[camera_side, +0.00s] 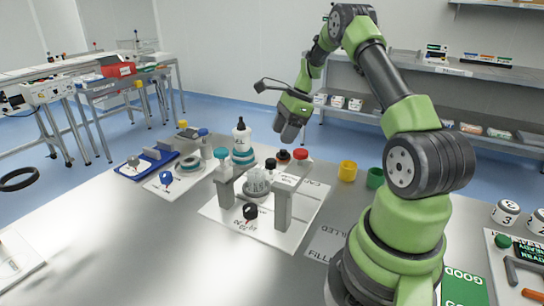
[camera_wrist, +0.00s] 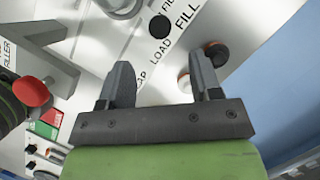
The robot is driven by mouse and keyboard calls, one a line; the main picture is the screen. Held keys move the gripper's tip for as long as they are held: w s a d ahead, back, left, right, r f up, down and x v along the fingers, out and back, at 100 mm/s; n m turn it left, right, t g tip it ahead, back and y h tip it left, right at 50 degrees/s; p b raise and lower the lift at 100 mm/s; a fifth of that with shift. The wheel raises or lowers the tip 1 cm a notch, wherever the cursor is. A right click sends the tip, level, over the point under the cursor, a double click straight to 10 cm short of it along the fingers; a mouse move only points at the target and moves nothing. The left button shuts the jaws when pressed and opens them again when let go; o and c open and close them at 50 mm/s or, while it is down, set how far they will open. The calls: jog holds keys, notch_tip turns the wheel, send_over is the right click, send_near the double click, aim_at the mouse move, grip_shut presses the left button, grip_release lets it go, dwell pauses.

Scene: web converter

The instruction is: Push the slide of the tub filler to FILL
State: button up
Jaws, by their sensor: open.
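The tub filler's white base plate (camera_side: 225,214) lies on the table in the side view, with grey uprights (camera_side: 282,210) around a pale tub (camera_side: 258,184). A black knob (camera_side: 250,211) sits at the plate's front. In the wrist view a black knob (camera_wrist: 160,27) stands beside the printed words LOAD and FILL (camera_wrist: 188,15); I cannot tell its exact slide position. My gripper (camera_side: 291,131) hangs above and behind the filler, clear of it. In the wrist view my gripper (camera_wrist: 160,76) has its fingers apart with nothing between them.
A white bottle (camera_side: 242,145) and small containers stand behind and left of the filler. A red cap (camera_side: 301,154) tops a part at its right rear. Yellow (camera_side: 348,171) and green (camera_side: 375,178) cups stand right.

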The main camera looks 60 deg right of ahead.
aim_at(271, 160)
jog(key=x, duration=0.8)
jog(key=shift+a+f, duration=0.1)
jog(key=shift+f, duration=0.1)
grip_shut()
jog(key=shift+w, duration=2.1)
grip_release()
jog(key=shift+r, duration=0.1)
